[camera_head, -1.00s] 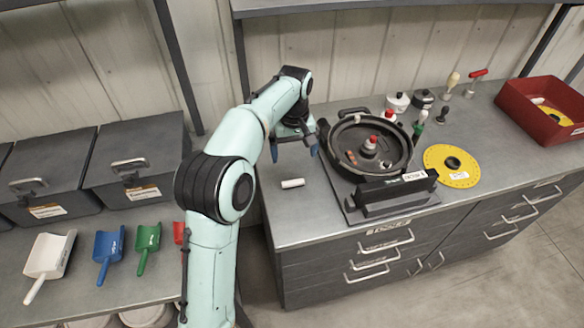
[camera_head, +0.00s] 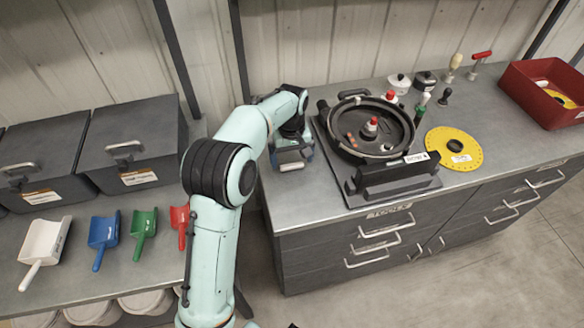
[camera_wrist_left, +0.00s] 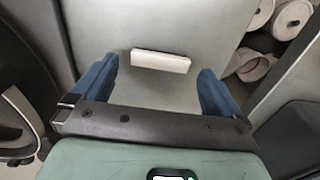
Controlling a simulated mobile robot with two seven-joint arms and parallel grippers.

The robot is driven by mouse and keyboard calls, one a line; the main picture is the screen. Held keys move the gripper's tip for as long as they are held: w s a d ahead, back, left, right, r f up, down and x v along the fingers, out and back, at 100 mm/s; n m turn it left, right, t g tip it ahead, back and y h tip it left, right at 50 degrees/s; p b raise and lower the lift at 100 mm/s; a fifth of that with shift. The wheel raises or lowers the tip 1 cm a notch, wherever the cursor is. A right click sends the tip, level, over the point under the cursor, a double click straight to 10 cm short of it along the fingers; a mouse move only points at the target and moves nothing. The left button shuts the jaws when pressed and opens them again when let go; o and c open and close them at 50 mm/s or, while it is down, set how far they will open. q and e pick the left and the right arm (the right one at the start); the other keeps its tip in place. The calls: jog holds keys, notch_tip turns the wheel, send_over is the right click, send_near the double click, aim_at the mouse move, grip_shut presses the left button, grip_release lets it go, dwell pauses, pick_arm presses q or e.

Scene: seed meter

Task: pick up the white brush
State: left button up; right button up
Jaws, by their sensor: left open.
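The white brush shows as a small white bar (camera_head: 292,167) lying on the grey worktop near its left end. In the left wrist view the bar (camera_wrist_left: 160,61) lies crosswise between the two blue fingertips, slightly beyond them, with a gap on each side. My left gripper (camera_head: 292,157) is open above the bar and hides part of it in the head view; in the left wrist view the gripper (camera_wrist_left: 157,66) holds nothing. Whether the fingertips are level with the bar cannot be told. My right gripper is not in view.
The black round seed meter (camera_head: 372,126) on its base stands just right of my left gripper. A yellow disc (camera_head: 440,145) and a red bin (camera_head: 530,95) are farther right. Coloured scoops (camera_head: 103,230) lie on the left bench. The worktop in front of the bar is clear.

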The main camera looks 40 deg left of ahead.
pick_arm(q)
jog(key=shift+f, duration=0.95)
jog(key=c, duration=1.1)
jog(key=shift+o, duration=0.2)
jog(key=shift+r, duration=0.1)
